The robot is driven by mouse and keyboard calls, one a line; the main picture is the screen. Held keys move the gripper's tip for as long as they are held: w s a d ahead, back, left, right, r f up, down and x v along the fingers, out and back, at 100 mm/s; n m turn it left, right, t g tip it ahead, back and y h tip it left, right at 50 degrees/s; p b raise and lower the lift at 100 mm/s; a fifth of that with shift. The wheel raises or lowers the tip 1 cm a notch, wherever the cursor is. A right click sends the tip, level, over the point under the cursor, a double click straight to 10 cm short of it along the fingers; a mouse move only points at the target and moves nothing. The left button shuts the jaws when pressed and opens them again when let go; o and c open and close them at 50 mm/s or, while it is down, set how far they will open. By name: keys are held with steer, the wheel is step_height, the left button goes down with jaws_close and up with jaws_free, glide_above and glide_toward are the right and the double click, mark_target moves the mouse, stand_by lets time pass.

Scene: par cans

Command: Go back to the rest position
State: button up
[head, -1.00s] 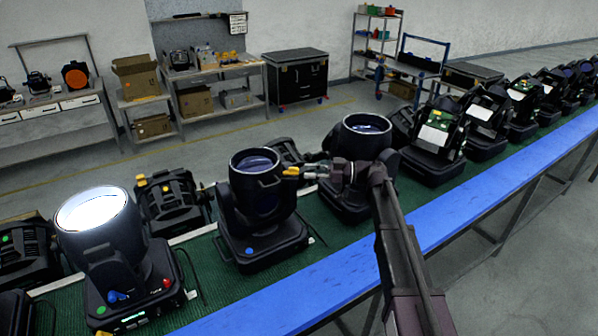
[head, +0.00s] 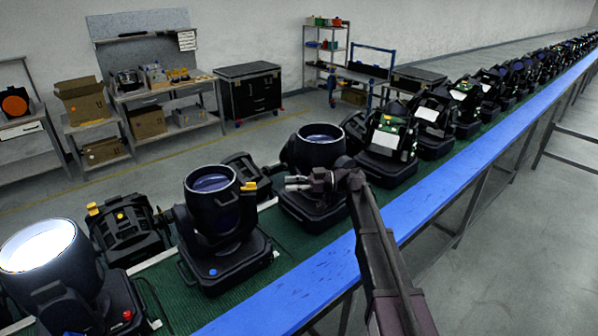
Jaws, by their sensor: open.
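My gripper (head: 292,184) is open and looks empty. It points left from the end of my arm, in front of the base of a black par can (head: 320,147) with an open round top. Whether it touches that can is hard to tell. Another black par can (head: 212,205) stands to the left of my gripper, with a gap between them. A lit par can (head: 42,250) glows white at the lower left.
The cans stand on a green belt (head: 165,283) with a blue rail (head: 440,195) along its near side. More fixtures run to the upper right. Smaller fixtures with yellow knobs (head: 125,228) stand behind.

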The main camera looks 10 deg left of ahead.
steer(key=s+d+f+m+t+h+b, duration=0.2)
steer(key=s+d+f+m+h, duration=0.25)
steer(key=d+f, duration=0.3)
steer(key=s+d+f+m+t+h+b, duration=0.1)
steer(key=s+d+f+m+h, duration=0.4)
steer(key=f, duration=0.4)
steer(key=s+d+f+m+h+b, duration=0.1)
steer(key=s+d+f+m+h, duration=0.1)
steer(key=d, duration=0.4)
steer(key=s+d+f+m+t+h, duration=0.1)
steer(key=s+d+f+m+h, duration=0.2)
steer(key=s+d+m, duration=0.2)
steer(key=s+d+f+m+h+b, duration=0.1)
steer(key=s+d+f+m+h, duration=0.1)
steer(key=d, duration=0.6)
steer(key=shift+s+d+f+m+t+h+b, duration=0.4)
steer(key=shift+s+m, duration=0.4)
steer(key=shift+m, duration=0.45)
steer(key=shift+a, duration=0.15)
